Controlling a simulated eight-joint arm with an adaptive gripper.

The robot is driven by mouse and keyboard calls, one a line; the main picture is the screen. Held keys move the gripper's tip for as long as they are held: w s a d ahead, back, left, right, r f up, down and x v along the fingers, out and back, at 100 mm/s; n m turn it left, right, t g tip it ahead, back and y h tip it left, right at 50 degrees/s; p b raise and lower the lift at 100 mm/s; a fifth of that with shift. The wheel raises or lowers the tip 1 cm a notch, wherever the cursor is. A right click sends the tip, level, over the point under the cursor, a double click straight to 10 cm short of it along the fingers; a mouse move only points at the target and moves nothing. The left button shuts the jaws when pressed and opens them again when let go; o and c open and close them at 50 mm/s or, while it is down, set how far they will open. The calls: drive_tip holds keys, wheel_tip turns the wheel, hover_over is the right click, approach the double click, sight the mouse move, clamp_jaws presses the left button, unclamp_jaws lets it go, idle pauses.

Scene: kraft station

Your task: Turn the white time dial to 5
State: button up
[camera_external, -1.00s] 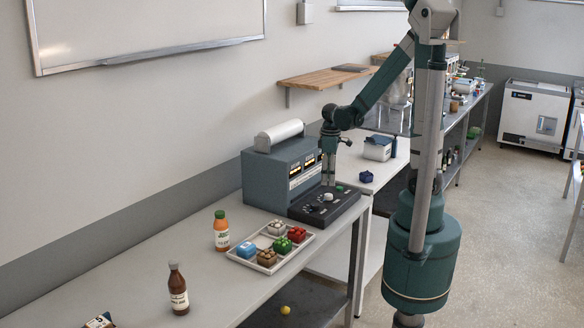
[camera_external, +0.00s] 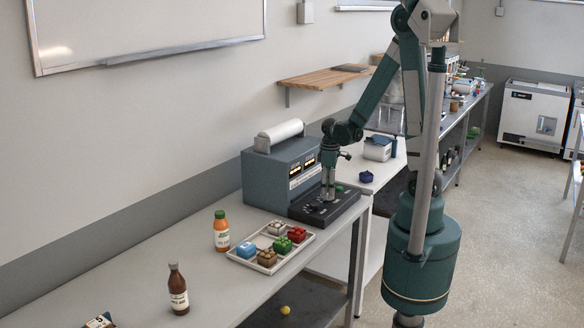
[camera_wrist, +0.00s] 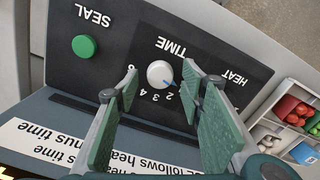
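The white time dial (camera_wrist: 160,74) sits on the black control panel (camera_wrist: 120,30) under the word TIME. A small blue pointer on its edge points down and right in the wrist view, close to the printed 2. The figures 3 and 4 show below it; the 5 is not clear. My gripper (camera_wrist: 160,76) is open, with one green-padded finger on each side of the dial. I cannot tell whether either finger touches it. In the external view my gripper (camera_external: 328,198) reaches down to the panel and hides the dial.
A green SEAL button (camera_wrist: 84,46) lies left of the dial in the wrist view. The HEAT label (camera_wrist: 231,77) is on the right. The grey sealer body (camera_external: 262,183) rises behind the panel.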

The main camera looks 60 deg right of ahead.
drive_tip(key=shift+f, duration=0.6)
drive_tip(key=c, duration=0.9)
